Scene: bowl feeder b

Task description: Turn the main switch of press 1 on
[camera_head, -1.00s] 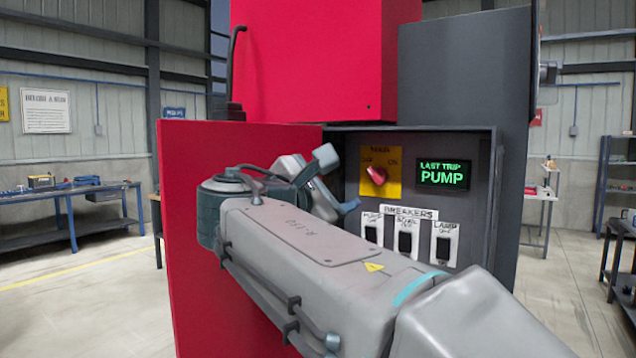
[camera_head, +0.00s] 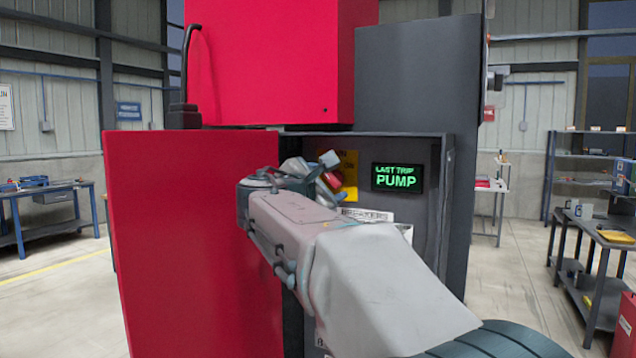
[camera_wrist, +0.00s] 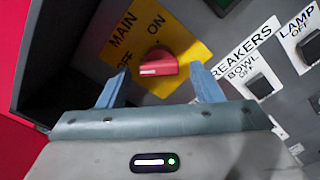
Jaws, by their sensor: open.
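The main switch is a red knob (camera_wrist: 155,69) on a yellow plate (camera_wrist: 180,45) marked MAIN, OFF and ON. Its white mark points left in the wrist view, on the OFF side. My gripper (camera_wrist: 160,75) is open, with one blue finger on each side of the knob. Whether the fingers touch it cannot be told. In the head view my gripper (camera_head: 330,172) is in front of the yellow plate (camera_head: 350,176) and hides most of it. A little of the red knob (camera_head: 334,183) shows there.
The red cabinet door (camera_head: 190,240) stands open at the left of my arm. A green display (camera_head: 397,178) reads LAST TRIP PUMP. The BOWL breaker (camera_wrist: 264,88) and LAMP breaker (camera_wrist: 310,48) sit right of the knob. My arm covers most of the breaker row in the head view.

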